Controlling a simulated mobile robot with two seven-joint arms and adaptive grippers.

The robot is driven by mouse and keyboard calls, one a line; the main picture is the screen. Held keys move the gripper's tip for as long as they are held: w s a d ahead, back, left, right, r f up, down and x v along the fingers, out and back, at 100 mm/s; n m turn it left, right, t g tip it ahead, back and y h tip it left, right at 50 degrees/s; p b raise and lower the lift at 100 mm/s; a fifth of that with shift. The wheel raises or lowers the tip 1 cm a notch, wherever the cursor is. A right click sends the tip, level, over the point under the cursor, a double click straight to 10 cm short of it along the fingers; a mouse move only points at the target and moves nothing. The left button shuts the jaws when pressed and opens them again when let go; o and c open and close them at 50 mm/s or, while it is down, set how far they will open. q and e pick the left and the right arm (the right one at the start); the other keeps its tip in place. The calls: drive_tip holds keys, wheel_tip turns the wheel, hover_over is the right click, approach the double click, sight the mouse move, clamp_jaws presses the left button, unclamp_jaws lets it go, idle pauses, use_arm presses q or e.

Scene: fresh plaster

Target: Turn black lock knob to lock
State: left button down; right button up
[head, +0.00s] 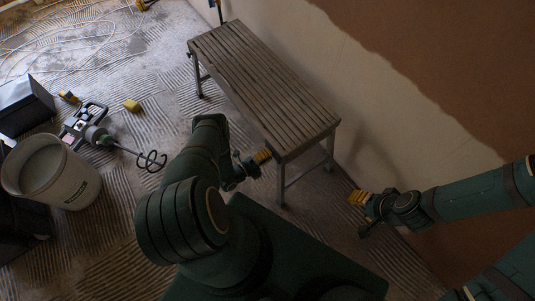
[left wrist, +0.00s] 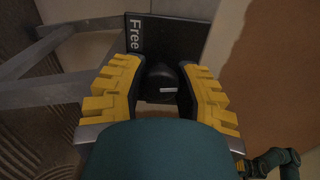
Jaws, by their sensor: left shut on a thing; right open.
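The black lock knob (left wrist: 160,78) shows in the left wrist view, between the yellow fingers of my left gripper (left wrist: 161,92). The knob has a short white mark, which lies level in the picture. Behind it is a black plate (left wrist: 181,32) with the word "Free" at its left, reading sideways. My left gripper is shut on the knob. In the head view my left gripper (head: 262,157) is at the near end of the bench, and the knob cannot be made out there. My right gripper (head: 357,198) is open and empty, to the right of the bench.
A slatted work bench (head: 265,85) stands by the part-plastered wall (head: 440,85). On the floor to the left are a white bucket (head: 75,185), a paddle mixer (head: 95,132), a yellow block (head: 132,106) and a loose cable. The ridged floor between mixer and bench is mostly clear.

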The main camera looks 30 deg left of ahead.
use_arm(q)
drive_tip(key=shift+a+m, duration=0.1)
drive_tip(key=shift+m, duration=0.8)
drive_tip(key=c, duration=0.6)
unclamp_jaws()
drive_tip(key=shift+s, duration=0.1)
drive_tip(key=v, duration=1.1)
drive_tip(key=shift+s+a, duration=0.15)
drive_tip(key=shift+s, duration=0.25)
